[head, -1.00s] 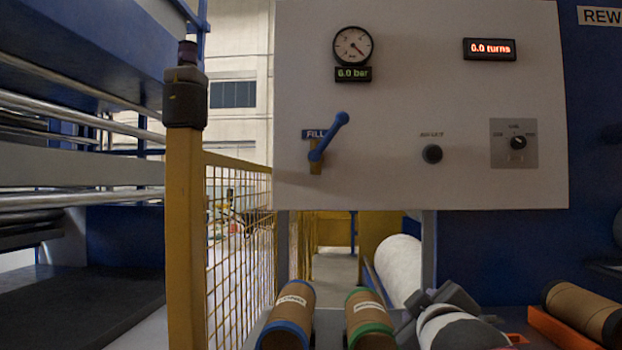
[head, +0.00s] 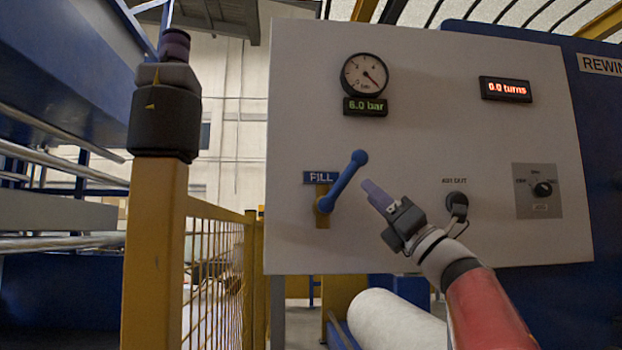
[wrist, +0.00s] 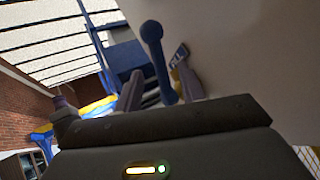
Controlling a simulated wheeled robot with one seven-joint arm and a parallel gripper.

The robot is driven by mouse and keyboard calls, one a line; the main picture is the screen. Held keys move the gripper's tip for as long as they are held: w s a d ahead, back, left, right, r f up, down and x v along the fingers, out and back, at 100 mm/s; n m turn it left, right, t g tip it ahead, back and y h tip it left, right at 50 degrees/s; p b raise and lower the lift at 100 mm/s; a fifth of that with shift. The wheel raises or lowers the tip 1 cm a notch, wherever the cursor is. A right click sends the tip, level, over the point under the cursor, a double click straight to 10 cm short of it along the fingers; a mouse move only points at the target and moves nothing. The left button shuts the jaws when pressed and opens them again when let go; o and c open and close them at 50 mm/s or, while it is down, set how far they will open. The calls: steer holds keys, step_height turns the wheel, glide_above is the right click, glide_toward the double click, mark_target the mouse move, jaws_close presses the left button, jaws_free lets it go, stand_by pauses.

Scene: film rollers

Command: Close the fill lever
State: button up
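The blue fill lever (head: 343,182) is on the white panel beside the FILL label (head: 320,177). It slants from its pivot at lower left to a round knob at upper right. My gripper (head: 370,190) is just right of the lever in the head view, its fingers pointing up-left toward it. In the wrist view the two fingers (wrist: 160,72) are spread apart. The lever (wrist: 158,60) shows between them in the picture, its knob beyond the tips. The fingers do not appear closed on the lever; I cannot tell the exact gap.
The panel (head: 420,100) carries a gauge (head: 365,76) with a 6.0 bar display, a 0.0 turns display (head: 505,89), a knob (head: 456,201) behind my gripper and a selector (head: 541,189). A yellow post (head: 155,250) and mesh fence stand left. A white roll (head: 395,320) lies below.

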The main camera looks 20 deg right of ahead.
mark_target(353, 175)
steer(key=shift+n+g+y, duration=0.3)
steer(key=shift+n+y, duration=0.3)
steer(key=p+x, duration=0.3)
steer(key=x, duration=0.3)
steer(key=shift+w+a+r, duration=0.15)
steer(key=shift+r, duration=0.2)
steer(key=shift+w+a+r, duration=0.25)
steer(key=shift+w+r, duration=0.05)
steer(key=shift+w, duration=0.1)
jaws_close()
